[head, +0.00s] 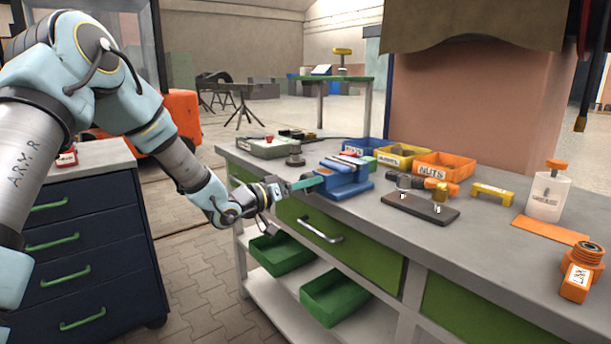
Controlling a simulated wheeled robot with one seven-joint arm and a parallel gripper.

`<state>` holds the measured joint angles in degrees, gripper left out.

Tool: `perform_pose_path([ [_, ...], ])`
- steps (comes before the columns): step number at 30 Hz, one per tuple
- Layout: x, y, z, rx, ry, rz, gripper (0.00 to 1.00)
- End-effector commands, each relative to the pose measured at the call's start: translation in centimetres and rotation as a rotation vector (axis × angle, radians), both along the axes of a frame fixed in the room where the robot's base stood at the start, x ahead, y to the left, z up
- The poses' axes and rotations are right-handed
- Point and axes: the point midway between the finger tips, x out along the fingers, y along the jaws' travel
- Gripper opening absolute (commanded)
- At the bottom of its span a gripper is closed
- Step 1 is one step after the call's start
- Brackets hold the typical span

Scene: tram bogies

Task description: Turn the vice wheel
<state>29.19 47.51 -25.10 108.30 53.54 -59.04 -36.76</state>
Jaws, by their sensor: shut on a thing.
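The blue vice (345,180) sits at the front edge of the grey workbench, near the middle of the view, with a bit of red and green at its top. My gripper (314,182) reaches in from the left, level with the bench top, its teal fingers at the vice's left, front end. The fingers are shut on the vice wheel there. The wheel itself is mostly hidden by the fingers, so its angle cannot be told.
Blue, yellow and orange bins (445,165) stand behind the vice. A dark plate with fittings (420,207) lies to its right. A white bottle (548,192) and an orange part (581,272) are farther right. Green drawers (340,237) and trays (335,297) are below.

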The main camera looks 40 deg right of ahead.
Motion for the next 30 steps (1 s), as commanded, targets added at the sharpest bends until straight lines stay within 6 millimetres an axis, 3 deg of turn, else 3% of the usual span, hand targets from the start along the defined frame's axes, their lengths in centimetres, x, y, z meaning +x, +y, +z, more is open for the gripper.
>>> perform_pose_path([
  [15,-0.02,0.09,0.05,0.03,0.459,0.0,0.1],
  [30,-0.03,0.05,-0.17,0.042,0.67,0.0,0.1],
])
